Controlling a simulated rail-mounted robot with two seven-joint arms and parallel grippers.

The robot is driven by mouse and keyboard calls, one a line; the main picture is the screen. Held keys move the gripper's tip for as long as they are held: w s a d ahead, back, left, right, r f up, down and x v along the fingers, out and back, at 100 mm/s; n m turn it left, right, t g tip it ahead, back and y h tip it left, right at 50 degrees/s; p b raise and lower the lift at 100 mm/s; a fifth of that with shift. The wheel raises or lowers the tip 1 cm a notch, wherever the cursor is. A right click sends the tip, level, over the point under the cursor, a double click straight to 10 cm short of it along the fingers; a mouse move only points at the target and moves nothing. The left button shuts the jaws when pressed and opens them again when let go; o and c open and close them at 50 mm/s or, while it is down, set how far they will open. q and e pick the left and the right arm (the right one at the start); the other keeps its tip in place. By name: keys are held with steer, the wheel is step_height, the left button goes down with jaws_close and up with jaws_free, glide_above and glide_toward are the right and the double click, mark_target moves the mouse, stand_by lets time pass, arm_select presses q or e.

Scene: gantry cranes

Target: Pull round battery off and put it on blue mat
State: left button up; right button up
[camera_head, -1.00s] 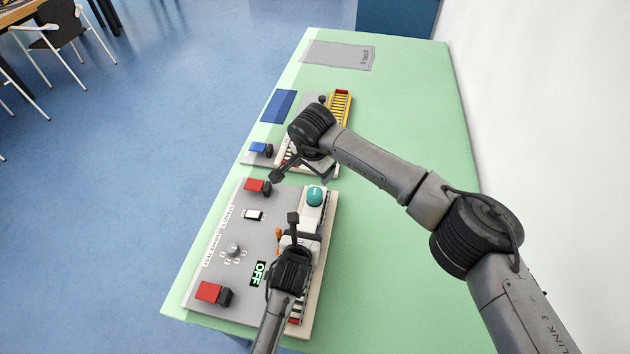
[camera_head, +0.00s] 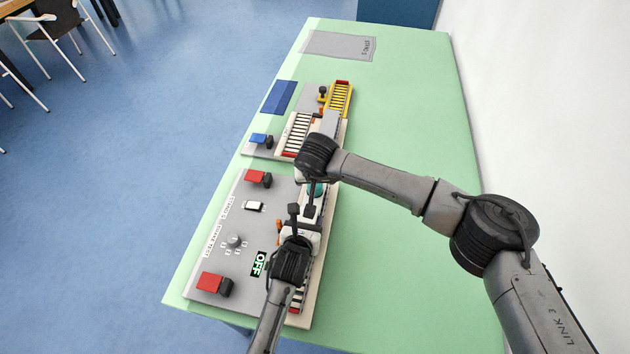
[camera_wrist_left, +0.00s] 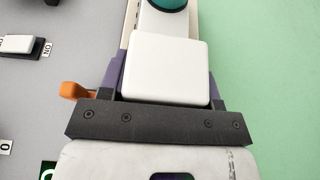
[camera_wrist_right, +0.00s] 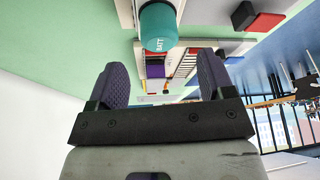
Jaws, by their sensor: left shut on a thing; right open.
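The round battery (camera_head: 318,189) is a teal cylinder on the near gray panel's right side, partly hidden by my right arm in the head view. It carries the letters BATT in the right wrist view (camera_wrist_right: 158,28), and its edge shows in the left wrist view (camera_wrist_left: 168,4). My right gripper (camera_wrist_right: 162,76) is open and empty, with the battery beyond its fingertips, apart from them. My left gripper (camera_wrist_left: 163,82) is shut on a white block (camera_wrist_left: 168,65) on the same panel. The blue mat (camera_head: 279,97) lies flat and bare at the left of the far panel.
The near panel (camera_head: 226,240) bears red blocks, a white switch, a knob, an orange lever and an OFF display. The far panel (camera_head: 260,152) carries a blue block and a yellow rack (camera_head: 340,97). A gray mat (camera_head: 338,46) lies at the back. The green table's right side is clear.

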steer(key=shift+x, duration=2.75)
steer(key=shift+c, duration=0.3)
steer(key=c, duration=1)
steer(key=shift+c, duration=0.2)
steer(key=shift+r, duration=0.3)
steer(key=shift+r, duration=0.65)
steer(key=shift+r, duration=0.25)
